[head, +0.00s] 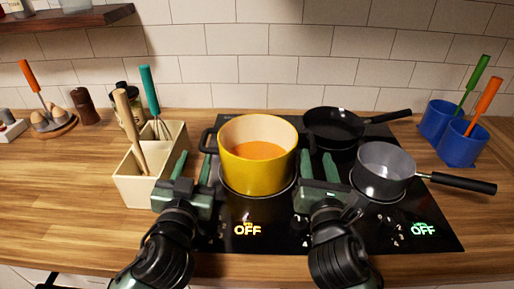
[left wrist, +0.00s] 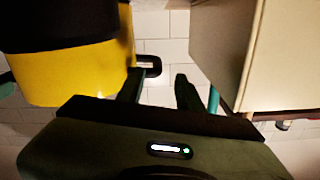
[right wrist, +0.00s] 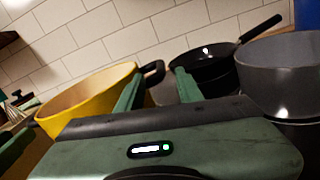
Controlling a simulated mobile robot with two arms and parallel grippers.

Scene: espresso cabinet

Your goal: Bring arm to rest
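A yellow pot (head: 257,167) with orange contents stands on the black cooktop (head: 395,235). My left gripper (head: 193,163) is open and empty between the pot and a cream utensil holder; its spread fingers also show in the left wrist view (left wrist: 160,85). My right gripper (head: 318,163) is open, just right of the pot. In the right wrist view (right wrist: 157,88) the pot's dark handle (right wrist: 153,73) shows between the spread fingertips; I cannot tell whether it lies between them or beyond them.
A black pan (head: 340,128) and a grey saucepan (head: 382,172) stand right of the pot. The cream holder (head: 130,185) with utensils is close to my left gripper. Blue cups (head: 460,145) stand at the far right. The wooden counter (head: 55,205) is clear at front left.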

